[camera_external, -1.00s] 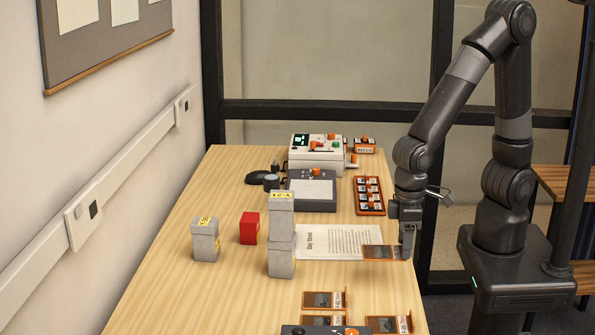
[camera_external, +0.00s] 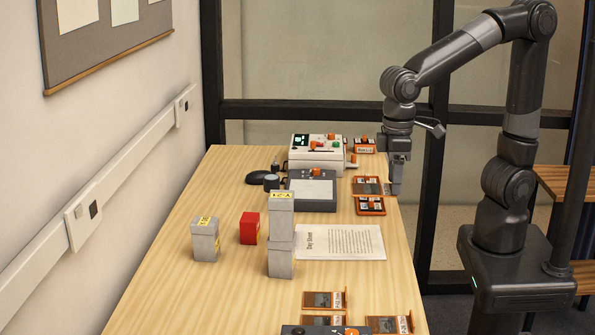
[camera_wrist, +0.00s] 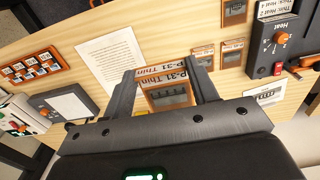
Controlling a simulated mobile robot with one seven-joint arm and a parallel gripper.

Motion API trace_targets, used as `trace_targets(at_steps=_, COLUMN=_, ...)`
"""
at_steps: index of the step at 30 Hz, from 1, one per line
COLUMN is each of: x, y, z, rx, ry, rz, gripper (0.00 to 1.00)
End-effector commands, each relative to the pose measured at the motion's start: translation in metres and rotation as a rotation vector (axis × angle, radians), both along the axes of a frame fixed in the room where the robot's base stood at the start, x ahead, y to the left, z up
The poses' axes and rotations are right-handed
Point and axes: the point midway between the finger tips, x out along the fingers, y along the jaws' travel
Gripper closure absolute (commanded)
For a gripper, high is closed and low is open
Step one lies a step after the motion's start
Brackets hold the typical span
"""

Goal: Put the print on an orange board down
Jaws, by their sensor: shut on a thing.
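My gripper (camera_external: 396,188) is shut on a print on an orange board (camera_external: 367,187), holding it by one edge. The print overlaps the orange rack (camera_external: 371,209) in the external view; I cannot tell its height above the table. In the wrist view the held print (camera_wrist: 166,98) is between the two fingers, its label reading "P-31 Thin". The orange rack (camera_wrist: 34,70) lies off to the left there. Similar orange-board prints (camera_external: 324,299) lie at the near end of the table.
A sheet of text (camera_external: 341,243) lies mid-table. Grey boxes (camera_external: 281,250) and a red box (camera_external: 249,228) stand left of it. A grey unit with a white top (camera_external: 311,188) and a white device (camera_external: 316,151) stand behind. Bare wood (camera_external: 395,255) shows along the right edge.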

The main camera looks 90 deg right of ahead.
Motion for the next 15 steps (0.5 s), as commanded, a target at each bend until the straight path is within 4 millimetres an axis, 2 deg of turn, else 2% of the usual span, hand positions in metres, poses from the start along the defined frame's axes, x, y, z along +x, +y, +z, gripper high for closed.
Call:
trace_targets(at_steps=8, x=0.06, y=0.026, z=0.017, rx=0.002, ry=0.001, rz=0.0, gripper=0.68)
trace_targets(at_steps=15, x=0.132, y=0.057, z=0.027, rx=0.003, ry=0.003, rz=-0.001, gripper=0.68)
